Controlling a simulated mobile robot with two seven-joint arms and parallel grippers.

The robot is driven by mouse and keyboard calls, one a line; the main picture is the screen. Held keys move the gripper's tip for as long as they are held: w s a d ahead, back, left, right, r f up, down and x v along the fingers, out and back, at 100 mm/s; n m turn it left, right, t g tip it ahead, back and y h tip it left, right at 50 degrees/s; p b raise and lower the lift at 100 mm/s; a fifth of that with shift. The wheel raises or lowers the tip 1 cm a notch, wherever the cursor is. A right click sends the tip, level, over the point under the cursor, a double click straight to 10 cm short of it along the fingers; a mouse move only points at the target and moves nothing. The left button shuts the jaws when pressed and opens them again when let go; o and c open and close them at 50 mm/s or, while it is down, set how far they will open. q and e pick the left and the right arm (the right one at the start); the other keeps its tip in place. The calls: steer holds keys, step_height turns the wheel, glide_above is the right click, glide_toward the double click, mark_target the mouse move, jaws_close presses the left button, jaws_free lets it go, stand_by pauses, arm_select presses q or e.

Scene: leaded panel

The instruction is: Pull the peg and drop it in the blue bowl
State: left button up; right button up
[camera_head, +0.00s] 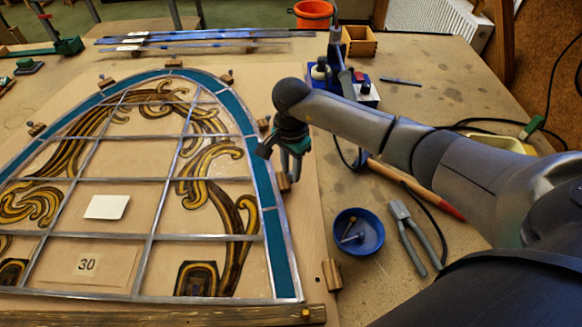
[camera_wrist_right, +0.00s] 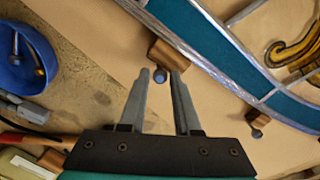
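The leaded panel (camera_head: 135,180) lies on a board, with wooden blocks round its edge. In the head view, my right gripper (camera_head: 288,166) is lowered at the panel's right edge, over a wooden block (camera_head: 283,184). In the wrist view, its two fingers (camera_wrist_right: 160,80) are apart. A peg with a round blue-grey head (camera_wrist_right: 160,76) shows between the fingertips, beside the wooden block (camera_wrist_right: 172,54); I see a gap on either side of it. The blue bowl (camera_head: 373,240) stands right of the board with small pegs inside; it also shows in the wrist view (camera_wrist_right: 40,78). My left gripper is not in view.
Pliers (camera_head: 417,238) lie just right of the bowl. A hammer with a wooden handle (camera_head: 400,178) lies beyond it, under my right arm. Another wooden block (camera_head: 331,274) is at the board's right edge. Lead strips (camera_head: 200,38) and an orange bucket (camera_head: 313,14) are at the back.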

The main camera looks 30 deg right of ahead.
mark_target(291, 173)
jaws_close()
stand_by(0.5)
stand_by(0.5)
steer(key=shift+r, duration=0.15)
stand_by(0.4)
steer(key=shift+r+p, duration=1.05)
steer(key=shift+r, duration=0.45)
steer(key=shift+r, duration=0.2)
